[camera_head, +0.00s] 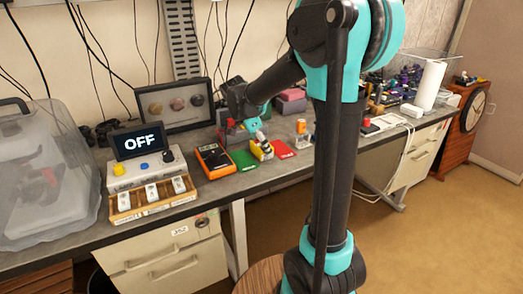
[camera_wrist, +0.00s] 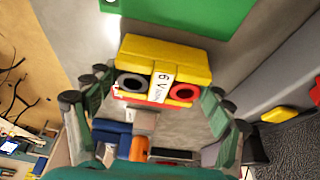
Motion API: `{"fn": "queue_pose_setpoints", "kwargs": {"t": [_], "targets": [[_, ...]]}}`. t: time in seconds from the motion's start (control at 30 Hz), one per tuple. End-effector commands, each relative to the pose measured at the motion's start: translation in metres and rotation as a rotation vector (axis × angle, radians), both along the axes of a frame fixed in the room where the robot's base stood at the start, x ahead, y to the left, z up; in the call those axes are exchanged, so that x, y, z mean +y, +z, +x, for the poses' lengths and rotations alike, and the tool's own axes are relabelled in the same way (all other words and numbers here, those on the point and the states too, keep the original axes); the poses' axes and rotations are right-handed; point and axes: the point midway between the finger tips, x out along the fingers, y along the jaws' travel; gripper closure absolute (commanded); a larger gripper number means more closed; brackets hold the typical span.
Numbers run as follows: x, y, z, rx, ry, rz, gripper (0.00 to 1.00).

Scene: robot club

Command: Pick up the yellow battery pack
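The yellow battery pack (camera_wrist: 165,55) lies straight ahead of my gripper in the wrist view. It has a black terminal, a red terminal and a white "6 V" label. My gripper (camera_wrist: 160,88) is open, with one finger at each side of the pack's near part and visible gaps between. The fingers do not appear to touch it. In the head view the battery pack (camera_head: 258,152) sits on the bench between a green mat and a red mat. My gripper (camera_head: 252,127) is just behind and above it, partly hiding it.
The green mat (camera_head: 242,160) and red mat (camera_head: 281,149) flank the pack. An orange multimeter (camera_head: 214,160) lies to the left, beside a control box with an "OFF" screen (camera_head: 139,142). An orange-topped item (camera_head: 301,127) stands to the right. A clear bin (camera_head: 45,180) fills the left end.

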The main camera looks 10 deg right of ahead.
Motion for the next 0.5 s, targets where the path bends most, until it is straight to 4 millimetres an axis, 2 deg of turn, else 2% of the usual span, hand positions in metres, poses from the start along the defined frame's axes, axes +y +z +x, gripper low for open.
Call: {"fn": "queue_pose_setpoints", "kwargs": {"t": [0.03,0.3,0.5], "targets": [[0.0,0.0001,0.0,0.0,0.0,0.0,0.31],[0.0,0.0001,0.0,0.0,0.0,0.0,0.64],[0.0,0.0004,0.0,0.0,0.0,0.0,0.64]]}}
